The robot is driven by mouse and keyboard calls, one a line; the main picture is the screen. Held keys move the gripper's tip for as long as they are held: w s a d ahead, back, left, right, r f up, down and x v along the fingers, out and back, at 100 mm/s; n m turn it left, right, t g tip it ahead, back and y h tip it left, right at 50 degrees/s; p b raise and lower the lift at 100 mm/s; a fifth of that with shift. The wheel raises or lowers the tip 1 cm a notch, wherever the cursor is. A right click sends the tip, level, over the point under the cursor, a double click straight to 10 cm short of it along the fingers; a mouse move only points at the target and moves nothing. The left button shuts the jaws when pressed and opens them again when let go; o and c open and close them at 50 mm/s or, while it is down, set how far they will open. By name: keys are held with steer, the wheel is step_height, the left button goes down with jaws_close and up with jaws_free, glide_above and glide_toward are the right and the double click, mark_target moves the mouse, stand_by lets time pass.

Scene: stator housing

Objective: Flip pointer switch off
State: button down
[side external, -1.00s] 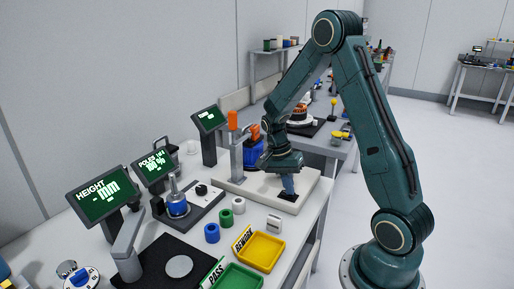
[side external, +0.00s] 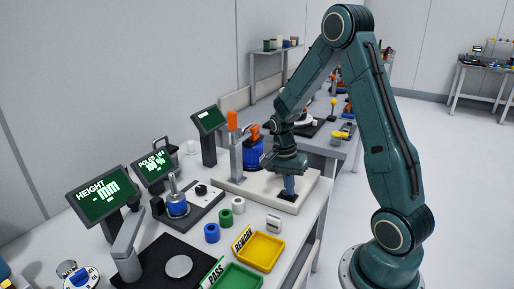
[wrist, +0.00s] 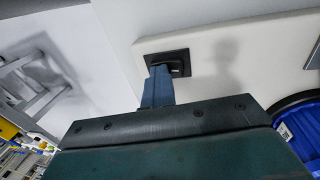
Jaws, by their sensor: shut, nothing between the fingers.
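A black switch plate (side external: 287,197) is set in the cream base near its front right edge. It also shows in the wrist view (wrist: 183,55), with a dark lever or pointer partly covered by my fingertips. My gripper (side external: 289,191) points down at this switch with its blue fingers shut and nothing held. In the wrist view the gripper's fingertips (wrist: 161,72) overlap the near left part of the switch. I cannot tell whether they touch it, nor which way the pointer is set.
A clamp post with an orange handle (side external: 233,121) and a blue stator housing (side external: 252,155) stand behind my gripper. A yellow tray (side external: 260,251) and a green tray (side external: 240,278) lie in front. A grey fixture with a black knob (side external: 201,189) is to the left.

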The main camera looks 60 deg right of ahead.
mark_target(282, 192)
steer(key=shift+w+a+f, duration=0.1)
steer(key=shift+w+f, duration=0.35)
steer(key=shift+w, duration=0.15)
steer(key=shift+w+r, duration=0.1)
steer(key=shift+r, duration=0.55)
step_height(282, 192, up, 14)
steer(key=w, duration=0.1)
steer(key=shift+f, duration=0.25)
stand_by(0.4)
